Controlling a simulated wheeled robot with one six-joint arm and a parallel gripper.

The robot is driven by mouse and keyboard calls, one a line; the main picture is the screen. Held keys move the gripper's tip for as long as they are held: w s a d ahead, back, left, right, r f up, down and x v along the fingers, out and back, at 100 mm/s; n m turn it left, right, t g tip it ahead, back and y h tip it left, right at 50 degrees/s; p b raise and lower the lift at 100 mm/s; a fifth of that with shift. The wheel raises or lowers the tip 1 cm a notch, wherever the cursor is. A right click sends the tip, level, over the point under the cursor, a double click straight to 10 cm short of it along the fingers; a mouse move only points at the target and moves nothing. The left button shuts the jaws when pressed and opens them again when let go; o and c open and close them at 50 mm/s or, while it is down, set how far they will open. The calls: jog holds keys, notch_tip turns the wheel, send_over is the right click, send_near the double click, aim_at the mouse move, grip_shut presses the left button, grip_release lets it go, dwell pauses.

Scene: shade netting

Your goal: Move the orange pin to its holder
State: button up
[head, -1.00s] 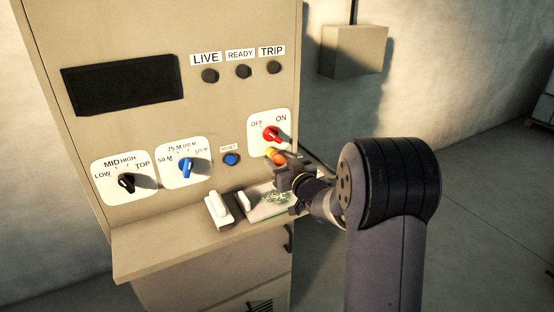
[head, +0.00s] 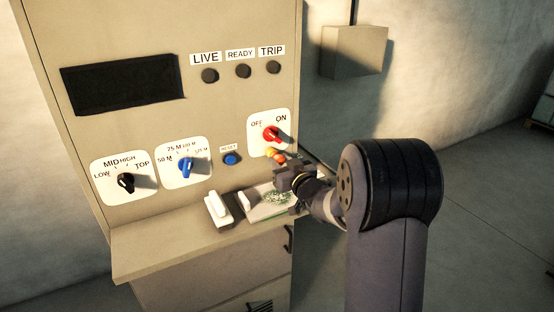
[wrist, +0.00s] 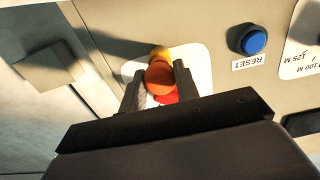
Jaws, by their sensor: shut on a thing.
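The orange pin (head: 278,159) shows in the head view just below the red switch, in front of the panel. In the wrist view its round orange end (wrist: 160,77) sits between the two dark fingers, with a yellowish part beyond it. My gripper (wrist: 159,82) is shut on the pin. In the head view my gripper (head: 281,170) is close to the panel, above the right part of the shelf. I cannot make out the pin's holder; the gripper and pin may hide it.
The red OFF/ON switch (head: 271,133) is very close to the pin. A blue RESET button (head: 231,159) and blue and black knobs lie to the left. The shelf (head: 160,240) holds a white block (head: 217,208) and a picture card (head: 262,204). A wall box (head: 353,52) stands right.

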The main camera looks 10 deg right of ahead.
aim_at(281, 162)
jog(key=shift+v, duration=0.85)
grip_shut()
jog(key=shift+b+v, duration=0.6)
jog(key=shift+v, duration=1.2)
jog(key=shift+v, duration=2)
